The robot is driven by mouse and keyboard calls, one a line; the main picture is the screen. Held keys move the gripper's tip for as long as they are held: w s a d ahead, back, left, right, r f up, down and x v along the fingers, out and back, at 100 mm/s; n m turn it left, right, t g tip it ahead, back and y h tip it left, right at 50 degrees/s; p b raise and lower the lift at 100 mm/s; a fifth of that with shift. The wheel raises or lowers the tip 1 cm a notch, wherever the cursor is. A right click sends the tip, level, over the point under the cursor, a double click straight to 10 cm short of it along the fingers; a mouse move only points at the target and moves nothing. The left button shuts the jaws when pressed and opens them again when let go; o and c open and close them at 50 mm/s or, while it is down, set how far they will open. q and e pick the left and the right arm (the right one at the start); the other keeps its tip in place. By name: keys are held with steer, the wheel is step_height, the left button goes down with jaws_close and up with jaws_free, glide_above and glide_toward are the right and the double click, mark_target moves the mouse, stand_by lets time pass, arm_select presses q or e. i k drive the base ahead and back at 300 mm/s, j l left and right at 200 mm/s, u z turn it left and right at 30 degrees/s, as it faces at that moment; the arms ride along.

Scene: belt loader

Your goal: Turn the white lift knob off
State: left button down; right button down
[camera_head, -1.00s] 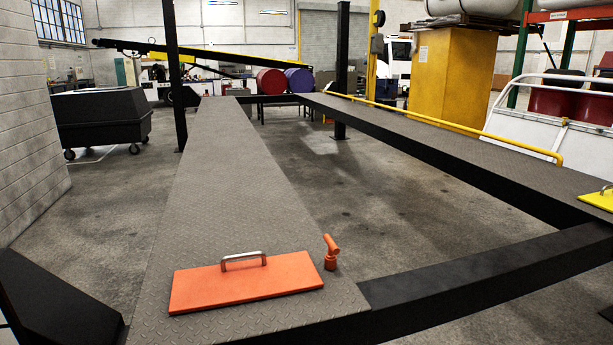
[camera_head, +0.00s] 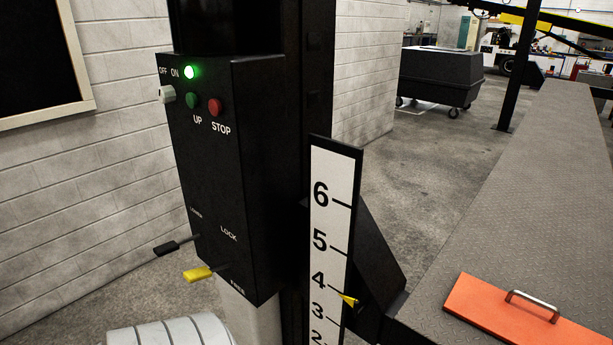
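The white lift knob (camera_head: 167,94) sticks out at the upper left of a black control box (camera_head: 235,180), below the OFF and ON labels. It sits nearer the OFF label in the picture, but I cannot tell its exact setting from this angle. A green lamp (camera_head: 190,72) glows beside the ON label. A green UP button (camera_head: 191,100) and a red STOP button (camera_head: 215,106) sit to the right of the knob. Neither of my grippers shows clearly in the head view.
A black lever (camera_head: 175,246) and a yellow lever (camera_head: 200,273) stick out low on the box. A numbered scale (camera_head: 331,215) stands to its right. A grey lift runway (camera_head: 540,170) carries an orange plate (camera_head: 520,312). A white ribbed object (camera_head: 165,333) is at the bottom.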

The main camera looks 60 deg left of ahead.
mark_target(166, 94)
steer(key=u, duration=2.25)
steer(key=j+u, duration=0.15)
steer(key=j, duration=0.65)
